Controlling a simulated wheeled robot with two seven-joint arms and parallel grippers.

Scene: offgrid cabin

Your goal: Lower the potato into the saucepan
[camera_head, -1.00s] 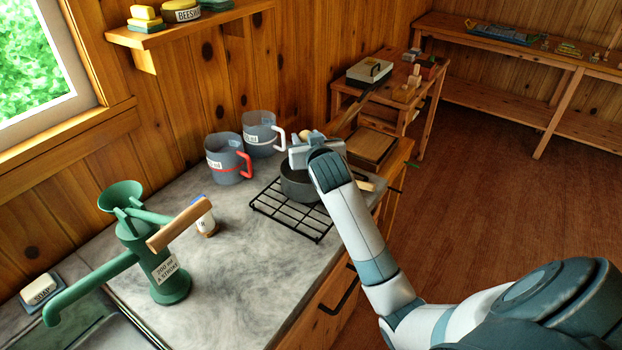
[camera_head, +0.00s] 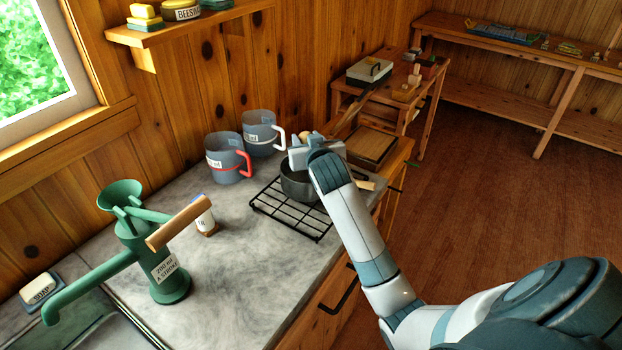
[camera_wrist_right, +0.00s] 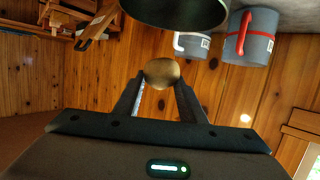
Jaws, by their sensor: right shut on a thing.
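My right gripper (camera_head: 306,139) is shut on the potato (camera_head: 304,134), a small tan lump at its fingertips. The potato shows clearly between the two fingers in the right wrist view (camera_wrist_right: 162,73). The dark saucepan (camera_head: 296,187) stands on the black wire rack (camera_head: 276,216), and my gripper partly hides it. In the head view the potato is above the pan; in the wrist view (camera_wrist_right: 178,12) the pan is apart from the potato. My left gripper is not in view.
Two grey measuring jugs, one red-handled (camera_head: 226,165) and one white-handled (camera_head: 259,135), stand behind the pan by the wall. A brown wooden box (camera_head: 372,147) is to its right. A green hand pump (camera_head: 165,270) stands at the left. The front counter (camera_head: 240,285) is clear.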

